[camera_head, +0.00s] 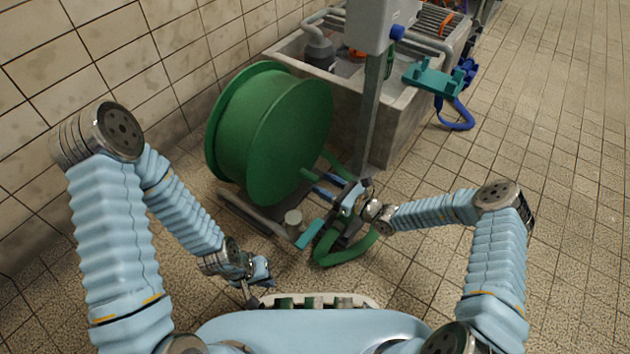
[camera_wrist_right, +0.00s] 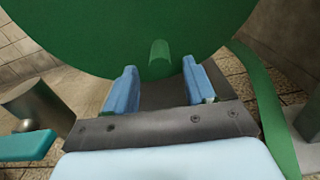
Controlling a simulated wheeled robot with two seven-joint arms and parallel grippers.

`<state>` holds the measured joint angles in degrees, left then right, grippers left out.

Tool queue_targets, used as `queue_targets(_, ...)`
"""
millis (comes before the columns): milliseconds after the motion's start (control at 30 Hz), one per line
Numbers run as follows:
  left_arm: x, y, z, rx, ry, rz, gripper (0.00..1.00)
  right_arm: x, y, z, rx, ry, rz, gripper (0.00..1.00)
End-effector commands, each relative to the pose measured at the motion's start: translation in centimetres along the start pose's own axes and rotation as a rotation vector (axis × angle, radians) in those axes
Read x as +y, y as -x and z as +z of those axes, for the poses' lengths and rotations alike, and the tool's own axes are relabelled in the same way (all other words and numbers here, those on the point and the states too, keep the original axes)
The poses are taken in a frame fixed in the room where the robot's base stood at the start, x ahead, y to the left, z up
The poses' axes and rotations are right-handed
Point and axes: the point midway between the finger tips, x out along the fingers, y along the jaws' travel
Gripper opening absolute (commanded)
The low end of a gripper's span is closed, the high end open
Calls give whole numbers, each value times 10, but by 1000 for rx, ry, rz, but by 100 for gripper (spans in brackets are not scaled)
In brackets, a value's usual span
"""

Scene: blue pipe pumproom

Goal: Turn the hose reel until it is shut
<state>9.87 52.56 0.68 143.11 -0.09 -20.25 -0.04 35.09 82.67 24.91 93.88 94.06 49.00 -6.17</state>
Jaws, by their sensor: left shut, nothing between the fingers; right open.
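The hose reel (camera_head: 290,130) is a large green drum standing on a dark base left of the sink. A short green handle peg (camera_head: 311,174) sticks out of its near face. My right gripper (camera_head: 325,184) is open at this face, close to the peg. In the right wrist view, the peg (camera_wrist_right: 158,53) shows between the two blue fingers (camera_wrist_right: 160,78), around or just past their tips; I cannot tell if it touches either. My left gripper (camera_head: 264,279) is shut and empty, low in front of my body, apart from the reel. The reel's back is hidden.
A green hose (camera_head: 345,251) loops below my right gripper. A teal lever (camera_head: 310,234) and grey pipe (camera_head: 250,213) lie beside the reel's base. A grey post (camera_head: 369,115) and a concrete sink (camera_head: 405,105) stand behind. The tiled floor at right is clear.

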Motion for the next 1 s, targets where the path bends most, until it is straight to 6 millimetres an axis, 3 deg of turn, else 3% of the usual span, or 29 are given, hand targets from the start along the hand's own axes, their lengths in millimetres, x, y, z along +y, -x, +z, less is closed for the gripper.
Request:
queue_targets(100, -2, -6, 0, 1, 0, 0, 0, 0, -22, -2, 0, 1, 1, 55)
queue_targets(233, -3, -8, 0, 2, 1, 0, 0, 0, -36, -1, 1, 0, 0, 55)
queue_targets(600, -3, -9, 0, 3, 1, 0, 0, 0, -41, 0, 1, -1, 0, 55)
queue_targets(933, -3, -9, 0, 3, 0, 0, 0, 0, -41, 0, 1, 0, 0, 4)
queue_targets(1000, -3, -9, 0, 3, 0, 0, 0, 0, -41, 0, 1, 0, 0, 0)
